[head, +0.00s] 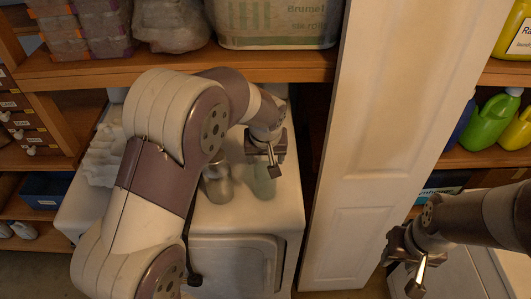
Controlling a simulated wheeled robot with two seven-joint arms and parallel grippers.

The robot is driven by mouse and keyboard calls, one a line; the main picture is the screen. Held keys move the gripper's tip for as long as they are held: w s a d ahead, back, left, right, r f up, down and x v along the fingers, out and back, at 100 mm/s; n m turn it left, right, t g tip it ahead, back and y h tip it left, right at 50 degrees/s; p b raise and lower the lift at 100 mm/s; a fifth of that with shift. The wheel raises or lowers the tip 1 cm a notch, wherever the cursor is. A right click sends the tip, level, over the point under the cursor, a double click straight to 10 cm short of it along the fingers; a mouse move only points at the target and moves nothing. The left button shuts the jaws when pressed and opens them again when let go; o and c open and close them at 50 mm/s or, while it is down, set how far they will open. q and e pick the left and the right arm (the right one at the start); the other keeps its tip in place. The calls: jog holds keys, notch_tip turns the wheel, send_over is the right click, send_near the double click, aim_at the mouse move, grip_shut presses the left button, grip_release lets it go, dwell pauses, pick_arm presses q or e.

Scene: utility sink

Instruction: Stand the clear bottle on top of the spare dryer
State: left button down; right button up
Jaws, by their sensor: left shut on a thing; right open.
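The spare dryer (285,216) is the white machine below the shelf, with a flat top and a front door. My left gripper (272,170) is over its top, pointing down and shut on the clear bottle (264,187). The bottle is pale, see-through and about upright, its upper part hidden by the gripper. Its base looks to be at or just above the dryer top; I cannot tell whether it touches. My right gripper (416,274) is open and empty at the lower right, well away from the dryer.
A grey metallic container (218,186) stands on the dryer just left of the bottle, partly behind my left arm. Crumpled white cloth (103,155) lies at the dryer's left. A wooden shelf (300,68) runs above. A white door panel (375,140) stands close on the right.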

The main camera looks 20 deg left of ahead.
pick_arm(q)
jog(key=shift+f, duration=0.15)
jog(key=shift+c, duration=0.7)
grip_release()
jog(key=shift+r, duration=0.3)
jog(key=b+v, duration=0.2)
jog(key=v, duration=0.9)
jog(key=s+a+f+m+g, duration=0.1)
jog(key=s+a+f+m, duration=0.2)
jog(key=s+f, duration=1)
jog(key=s+a, duration=0.1)
jog(key=s, duration=0.2)
jog(key=shift+s+a+f+g+h, duration=0.25)
jog(key=shift+s+f+g+h, duration=0.05)
jog(key=shift+g+h, duration=0.1)
jog(key=shift+w, duration=0.1)
